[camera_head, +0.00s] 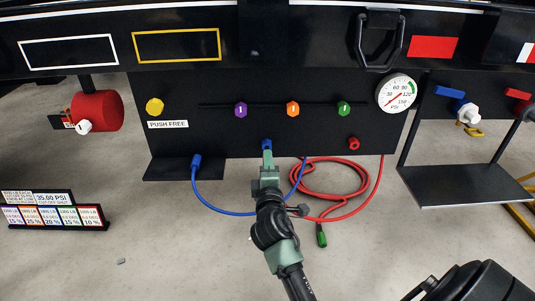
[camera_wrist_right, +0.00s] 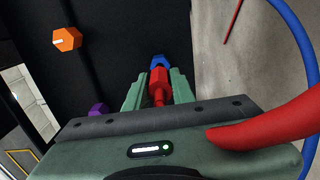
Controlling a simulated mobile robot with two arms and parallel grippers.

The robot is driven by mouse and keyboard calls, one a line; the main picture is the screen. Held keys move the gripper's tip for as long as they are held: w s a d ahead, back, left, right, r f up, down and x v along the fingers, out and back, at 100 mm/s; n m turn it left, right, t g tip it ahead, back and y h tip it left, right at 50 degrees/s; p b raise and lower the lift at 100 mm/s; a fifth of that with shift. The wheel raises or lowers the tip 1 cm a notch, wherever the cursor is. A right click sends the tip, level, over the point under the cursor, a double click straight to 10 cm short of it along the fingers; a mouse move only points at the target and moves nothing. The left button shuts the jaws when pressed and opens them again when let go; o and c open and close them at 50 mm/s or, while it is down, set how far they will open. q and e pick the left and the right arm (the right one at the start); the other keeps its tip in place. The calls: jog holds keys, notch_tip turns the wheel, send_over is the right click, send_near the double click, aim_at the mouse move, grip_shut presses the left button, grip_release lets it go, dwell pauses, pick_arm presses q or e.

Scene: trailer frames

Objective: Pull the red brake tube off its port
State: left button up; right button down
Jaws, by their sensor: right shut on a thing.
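My right gripper (camera_head: 267,158) is at the lower edge of the black panel, just below a blue port (camera_head: 267,143). In the right wrist view its green fingers (camera_wrist_right: 158,92) are shut around the red end fitting of the red brake tube (camera_wrist_right: 158,84). The fitting's tip meets the blue port (camera_wrist_right: 158,61) with no clear gap, though I cannot tell how deeply it is seated. The red tube (camera_head: 335,162) loops below the panel and behind my arm. A red port (camera_head: 353,143) sits to the right on the panel. My left gripper is not in view.
A blue tube (camera_head: 225,211) hangs from a blue connector (camera_head: 196,161) and passes behind my right arm. A green piece (camera_head: 321,236) hangs below the red loops. Purple (camera_head: 241,110), orange (camera_head: 292,109) and green (camera_head: 343,108) knobs and a gauge (camera_head: 397,92) line the panel.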

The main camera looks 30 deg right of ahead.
jog(key=shift+v, duration=1.1)
